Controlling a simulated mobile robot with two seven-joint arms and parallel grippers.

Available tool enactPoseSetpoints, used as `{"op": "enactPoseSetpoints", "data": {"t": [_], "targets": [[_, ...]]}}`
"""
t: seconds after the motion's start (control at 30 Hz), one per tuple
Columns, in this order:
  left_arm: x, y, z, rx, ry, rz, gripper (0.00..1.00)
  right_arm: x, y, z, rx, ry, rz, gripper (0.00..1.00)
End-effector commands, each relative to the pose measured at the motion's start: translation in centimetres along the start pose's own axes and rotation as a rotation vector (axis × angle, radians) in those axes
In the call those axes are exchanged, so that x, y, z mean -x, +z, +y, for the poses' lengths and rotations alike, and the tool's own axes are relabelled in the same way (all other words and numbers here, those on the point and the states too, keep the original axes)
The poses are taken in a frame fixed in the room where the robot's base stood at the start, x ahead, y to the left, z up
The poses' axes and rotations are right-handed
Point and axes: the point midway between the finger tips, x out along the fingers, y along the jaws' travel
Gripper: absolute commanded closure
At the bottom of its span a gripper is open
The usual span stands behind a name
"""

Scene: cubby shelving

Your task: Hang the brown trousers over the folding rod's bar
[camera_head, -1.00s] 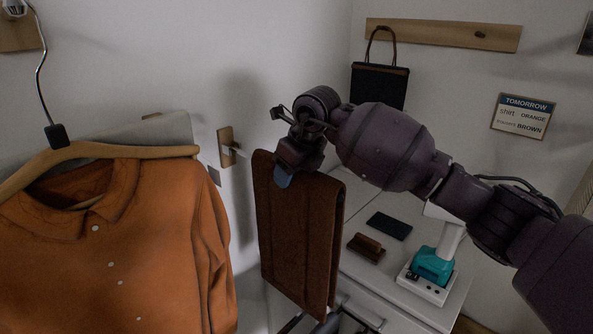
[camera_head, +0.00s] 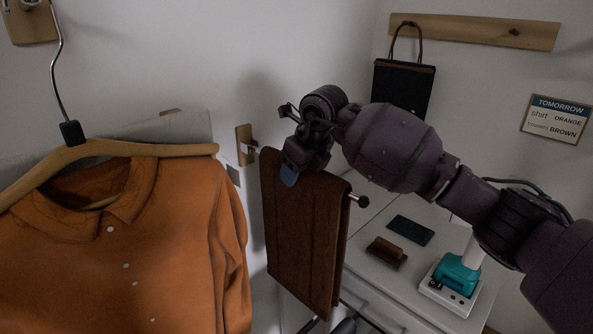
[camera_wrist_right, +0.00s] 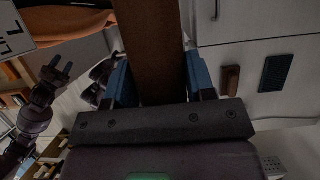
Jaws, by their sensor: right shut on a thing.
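The brown trousers (camera_head: 305,235) hang folded in a narrow strip at the middle of the head view. My right gripper (camera_head: 291,172) is shut on their top fold; in the wrist view the trousers (camera_wrist_right: 152,45) run between its blue fingers. The folding rod's wall mount (camera_head: 244,145) shows left of the trousers and its dark knob end (camera_head: 358,201) pokes out at their right edge, just below the fold. The cloth hides the bar between, so I cannot tell whether the fold rests on it. My left gripper (camera_wrist_right: 58,73) shows only in the wrist view, empty, with its fingers apart.
An orange shirt (camera_head: 120,250) on a wooden hanger (camera_head: 120,147) fills the left. A white cabinet (camera_head: 385,285) at right carries a brush (camera_head: 386,252), a dark flat item (camera_head: 411,230) and a teal device (camera_head: 457,275). A black bag (camera_head: 403,90) hangs behind.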

Motion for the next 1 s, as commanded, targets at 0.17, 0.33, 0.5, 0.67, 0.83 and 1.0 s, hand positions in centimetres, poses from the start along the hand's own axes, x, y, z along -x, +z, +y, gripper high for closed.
{"op": "enactPoseSetpoints", "data": {"t": [0.17, 0.33, 0.5, 0.67, 0.83, 1.0], "targets": [[0.0, 0.0, 0.0, 0.0, 0.0, -0.001, 0.57, 0.1, 0.0, -0.1, 0.0, -0.001, -0.002, 1.0], [0.0, 0.0, 0.0, 0.0, 0.0, 0.0, 0.57, 0.1, 0.1, -0.1, 0.0, -0.001, -0.002, 0.43], [0.0, -0.1, 0.0, 0.0, 0.0, 0.001, 0.57, 0.1, 0.0, -0.1, 0.0, 0.0, -0.002, 0.2], [0.0, -0.1, 0.0, 0.0, 0.0, 0.002, 0.57, 0.0, 0.0, -0.1, 0.0, 0.0, -0.001, 0.2], [0.0, -0.1, 0.0, 0.0, 0.0, 0.002, 0.57, 0.3, 0.0, -0.1, 0.0, -0.001, 0.0, 0.2], [-0.2, 0.1, 0.0, 0.0, 0.0, 0.003, 0.57, 2.5, 0.0, -0.2, 0.001, -0.003, -0.003, 0.2]]}}
